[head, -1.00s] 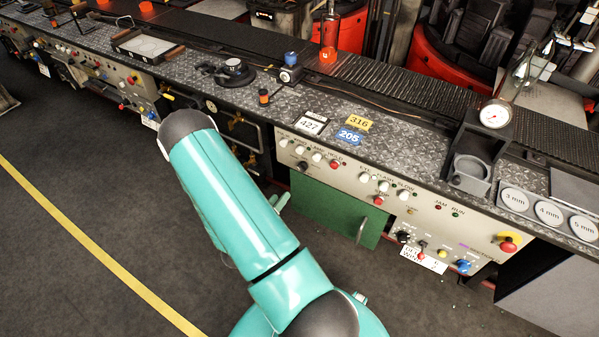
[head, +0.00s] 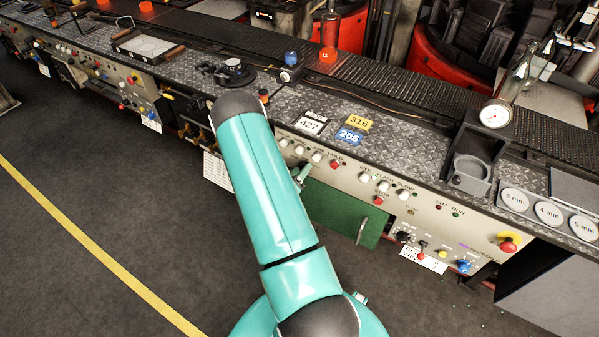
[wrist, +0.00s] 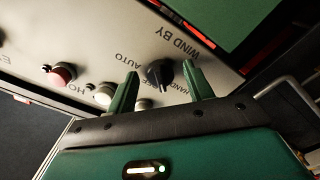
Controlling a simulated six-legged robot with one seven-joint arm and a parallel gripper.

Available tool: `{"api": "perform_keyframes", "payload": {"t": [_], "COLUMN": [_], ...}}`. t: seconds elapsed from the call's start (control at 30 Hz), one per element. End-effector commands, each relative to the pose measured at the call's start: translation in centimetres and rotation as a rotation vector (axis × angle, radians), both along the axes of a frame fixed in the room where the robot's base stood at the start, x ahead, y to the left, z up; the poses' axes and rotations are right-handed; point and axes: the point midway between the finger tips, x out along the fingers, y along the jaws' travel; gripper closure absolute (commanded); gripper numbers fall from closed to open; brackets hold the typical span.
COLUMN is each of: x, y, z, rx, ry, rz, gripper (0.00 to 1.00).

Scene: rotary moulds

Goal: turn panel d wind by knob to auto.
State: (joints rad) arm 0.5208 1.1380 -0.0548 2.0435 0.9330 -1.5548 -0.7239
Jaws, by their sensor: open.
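In the wrist view, the black wind by knob (wrist: 160,73) sits on the pale panel (wrist: 105,35), below the upside-down words WIND BY and beside the word AUTO. My gripper (wrist: 162,71) is open, with one green finger on each side of the knob. A gap shows on both sides, so the knob does not look gripped. I cannot tell which way its pointer faces. In the head view, my teal arm hides most of the gripper (head: 302,175); part of it shows near the panel front (head: 350,170). I cannot make out the wind by knob there.
A red button (wrist: 63,73) and a white button (wrist: 103,94) lie left of the knob in the wrist view. A green door (head: 340,210) with a metal handle is below the panel. The dark floor at left is clear.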

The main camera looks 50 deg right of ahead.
Motion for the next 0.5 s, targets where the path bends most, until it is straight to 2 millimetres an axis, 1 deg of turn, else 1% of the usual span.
{"api": "perform_keyframes", "payload": {"t": [0.13, 0.17, 0.2, 0.37, 0.4, 0.5], "x": [-0.01, -0.01, 0.0, -0.01, -0.01, -0.01], "y": [0.02, 0.02, 0.03, 0.04, 0.04, 0.05], "z": [-0.01, -0.01, -0.01, -0.01, -0.01, -0.01], "rx": [0.0, 0.0, 0.0, 0.0, 0.0, 0.0], "ry": [0.0, 0.0, 0.0, 0.0, 0.0, -0.001], "rz": [0.0, 0.0, 0.0, 0.0, 0.0, 0.0], "gripper": [0.48, 0.5, 0.58, 0.9, 0.92, 0.92]}}
